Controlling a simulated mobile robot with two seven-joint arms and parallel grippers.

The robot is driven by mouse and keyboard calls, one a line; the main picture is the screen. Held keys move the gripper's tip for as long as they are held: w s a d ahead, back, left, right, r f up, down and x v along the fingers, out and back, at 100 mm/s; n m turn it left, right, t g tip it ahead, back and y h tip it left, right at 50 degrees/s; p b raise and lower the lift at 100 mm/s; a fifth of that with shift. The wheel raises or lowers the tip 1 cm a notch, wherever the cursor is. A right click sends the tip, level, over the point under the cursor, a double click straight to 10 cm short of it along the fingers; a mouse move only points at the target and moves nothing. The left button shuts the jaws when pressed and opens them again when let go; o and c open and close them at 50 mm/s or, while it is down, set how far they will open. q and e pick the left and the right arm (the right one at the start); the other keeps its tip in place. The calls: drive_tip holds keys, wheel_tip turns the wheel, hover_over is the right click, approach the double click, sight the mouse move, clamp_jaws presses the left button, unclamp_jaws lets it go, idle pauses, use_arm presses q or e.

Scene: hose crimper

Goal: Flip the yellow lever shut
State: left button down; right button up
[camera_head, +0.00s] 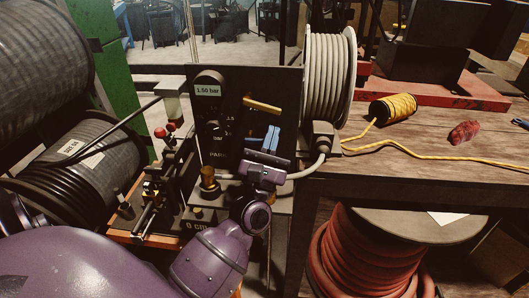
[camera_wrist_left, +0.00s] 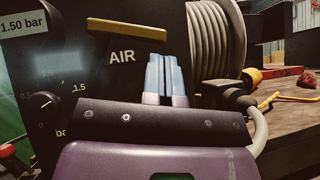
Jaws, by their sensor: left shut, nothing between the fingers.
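The yellow lever (camera_head: 262,105) is a flat bar on the black panel (camera_head: 236,88), lying roughly level with a slight tilt down to the right. In the left wrist view the lever (camera_wrist_left: 140,31) crosses the panel above the word AIR. My left gripper (camera_head: 271,138) is shut and empty, its blue fingertips pointing up just below the lever's right part. In the wrist view the fingertips (camera_wrist_left: 166,78) stand together under the lever's right end, with a small gap between in the picture. My right gripper is not in view.
A pressure display (camera_head: 208,90) reads 1.50 bar, and a dial sits on the panel below it. A grey hose reel (camera_head: 328,80) stands close right of the panel. The workbench (camera_head: 420,160) holds a yellow cord spool (camera_head: 393,108). Large dark reels (camera_head: 40,80) crowd the left.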

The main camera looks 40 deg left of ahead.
use_arm(q)
drive_tip(key=shift+x, duration=0.85)
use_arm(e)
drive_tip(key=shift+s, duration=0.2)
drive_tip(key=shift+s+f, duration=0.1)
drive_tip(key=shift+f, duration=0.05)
use_arm(q)
drive_tip(key=shift+d+n, duration=0.1)
drive_tip(key=shift+n, duration=0.2)
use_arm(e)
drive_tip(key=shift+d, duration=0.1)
